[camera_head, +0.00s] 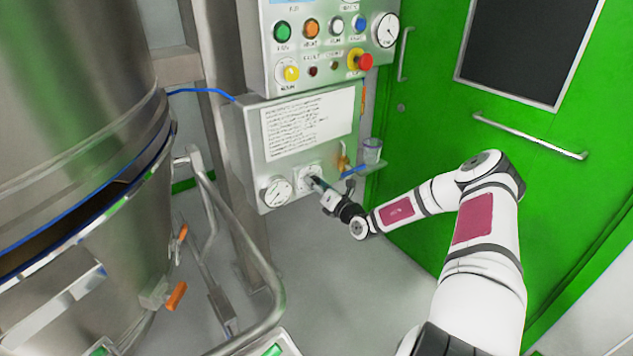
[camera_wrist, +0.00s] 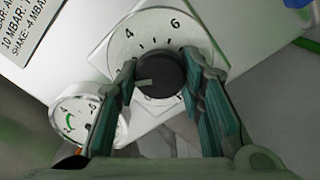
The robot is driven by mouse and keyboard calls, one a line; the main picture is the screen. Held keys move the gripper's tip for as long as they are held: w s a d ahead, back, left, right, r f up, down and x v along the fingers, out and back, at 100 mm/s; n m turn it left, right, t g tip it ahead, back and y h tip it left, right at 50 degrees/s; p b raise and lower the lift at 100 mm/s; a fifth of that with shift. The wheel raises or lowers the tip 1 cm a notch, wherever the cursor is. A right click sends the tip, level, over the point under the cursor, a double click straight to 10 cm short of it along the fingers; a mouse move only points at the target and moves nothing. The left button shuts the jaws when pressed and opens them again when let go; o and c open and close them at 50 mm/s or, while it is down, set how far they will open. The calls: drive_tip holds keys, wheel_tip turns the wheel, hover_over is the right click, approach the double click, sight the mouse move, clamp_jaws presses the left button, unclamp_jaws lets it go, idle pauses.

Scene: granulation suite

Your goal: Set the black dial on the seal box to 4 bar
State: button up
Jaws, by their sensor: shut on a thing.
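The seal box (camera_head: 256,158) is a grey wall box with a white text sheet and a round gauge (camera_head: 276,192) low on its front. The black dial (camera_wrist: 160,76) sits on a round white scale plate (camera_wrist: 150,22). The numbers 4 and 6 show at the plate's upper left and upper right. A pale mark on the dial points left, below the 4. My gripper (camera_wrist: 163,70) is shut on the dial, one green-padded finger on each side. The fingers hide parts of the scale. In the head view my gripper (camera_head: 316,184) reaches the box's lower right.
A control panel (camera_head: 322,50) with coloured buttons and a red emergency stop hangs above. A clear cup (camera_head: 372,150) stands on a small shelf to the right. A large steel vessel (camera_head: 70,130) and a tubular rail (camera_head: 240,240) fill the left. A green door (camera_head: 430,130) is behind my arm.

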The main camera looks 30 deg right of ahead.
drive_tip(key=m+p, duration=0.1)
drive_tip(key=m, duration=1)
drive_tip(key=shift+r+p, duration=0.1)
drive_tip(key=shift+p, duration=0.3)
idle(0.3)
drive_tip(key=o, duration=1.1)
drive_tip(key=shift+o, duration=0.2)
drive_tip(key=s, duration=1.2)
drive_tip(key=shift+d, duration=0.15)
